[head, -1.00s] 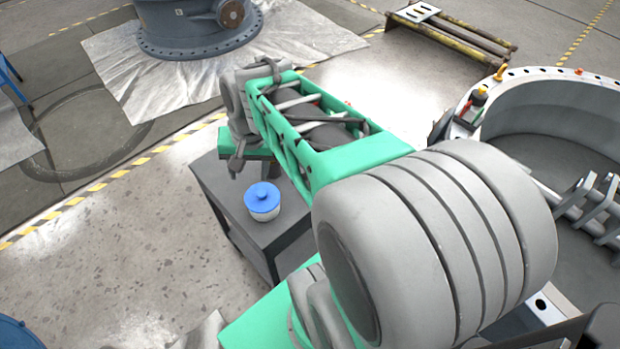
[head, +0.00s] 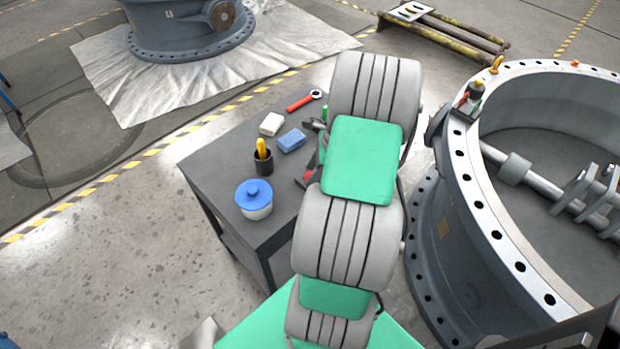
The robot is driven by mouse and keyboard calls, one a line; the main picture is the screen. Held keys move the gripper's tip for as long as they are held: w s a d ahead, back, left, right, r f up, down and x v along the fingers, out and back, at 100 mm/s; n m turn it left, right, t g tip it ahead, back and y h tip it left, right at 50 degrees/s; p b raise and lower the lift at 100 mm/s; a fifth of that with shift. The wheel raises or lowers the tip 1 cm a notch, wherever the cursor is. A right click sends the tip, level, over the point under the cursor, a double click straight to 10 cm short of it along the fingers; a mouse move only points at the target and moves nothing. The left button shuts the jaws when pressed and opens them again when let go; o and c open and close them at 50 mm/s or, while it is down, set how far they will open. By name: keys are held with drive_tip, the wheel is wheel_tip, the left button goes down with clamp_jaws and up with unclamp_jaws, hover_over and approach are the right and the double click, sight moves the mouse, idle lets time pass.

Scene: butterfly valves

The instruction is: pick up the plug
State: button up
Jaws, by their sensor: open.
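I cannot make out for sure which thing is the plug. A small orange piece (head: 575,64) sits on the far rim of the big valve ring (head: 455,205), and a yellow-orange eye-shaped piece (head: 497,64) stands on the rim to its left. My arm, grey and green, reaches over the right side of the dark table in the head view. My gripper is not visible; the arm hides that part of the table.
The dark table (head: 215,170) holds a blue-lidded white jar (head: 254,198), a black cup (head: 264,166) with a yellow-handled tool, a blue block (head: 291,141), a white block (head: 271,124) and a red wrench (head: 305,101). A small caddy (head: 466,108) sits on the valve rim. Open floor lies left.

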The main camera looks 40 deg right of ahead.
drive_tip(key=shift+c, duration=0.6)
clamp_jaws()
